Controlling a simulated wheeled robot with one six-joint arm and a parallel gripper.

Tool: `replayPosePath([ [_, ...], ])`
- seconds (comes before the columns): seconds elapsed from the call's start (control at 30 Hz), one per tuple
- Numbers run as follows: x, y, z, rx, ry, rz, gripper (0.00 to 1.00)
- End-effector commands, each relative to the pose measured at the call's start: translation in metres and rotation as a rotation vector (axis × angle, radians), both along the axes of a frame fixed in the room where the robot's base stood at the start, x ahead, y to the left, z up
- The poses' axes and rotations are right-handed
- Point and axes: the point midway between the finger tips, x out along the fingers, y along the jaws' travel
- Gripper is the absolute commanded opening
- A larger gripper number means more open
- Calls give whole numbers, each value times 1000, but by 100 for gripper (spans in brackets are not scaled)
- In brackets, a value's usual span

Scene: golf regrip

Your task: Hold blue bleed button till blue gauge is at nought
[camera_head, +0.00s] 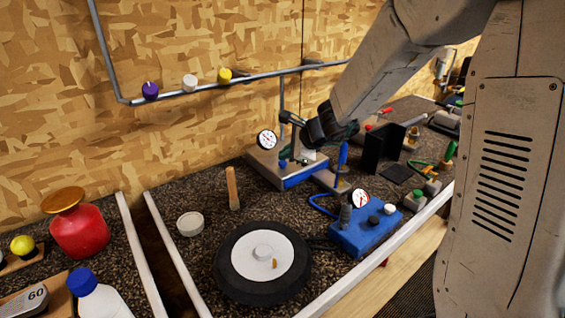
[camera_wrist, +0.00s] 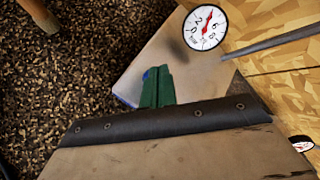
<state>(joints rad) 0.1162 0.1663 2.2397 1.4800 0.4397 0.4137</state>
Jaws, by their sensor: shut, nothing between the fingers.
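A beige box with a blue front edge (camera_head: 296,180) stands by the back wall and carries a round white gauge (camera_head: 267,140). A small blue button (camera_head: 283,163) sits on its top. In the wrist view the gauge (camera_wrist: 205,28) shows a red needle pointing up and slightly right, between 2 and 6, well off 0. My gripper (camera_wrist: 157,73) has green fingers, shut and empty, over the box top (camera_wrist: 165,50). A bit of blue (camera_wrist: 146,74) shows beside the fingertips; I cannot tell whether they touch the button. In the head view my arm partly hides the box.
A blue box (camera_head: 363,232) with a second gauge (camera_head: 361,198) and knobs stands in front. A black wheel-like disc (camera_head: 232,288), a wooden peg (camera_head: 233,188) and a white cup (camera_head: 190,223) are left of it. A wall pipe (camera_head: 262,77) runs behind.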

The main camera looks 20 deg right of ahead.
Motion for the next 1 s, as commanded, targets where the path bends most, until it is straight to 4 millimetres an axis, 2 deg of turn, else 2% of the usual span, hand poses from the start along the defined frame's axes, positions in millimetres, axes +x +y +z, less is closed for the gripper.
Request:
replayPosePath([
  [1.0,0,0,-9,0,1,1,0],
])
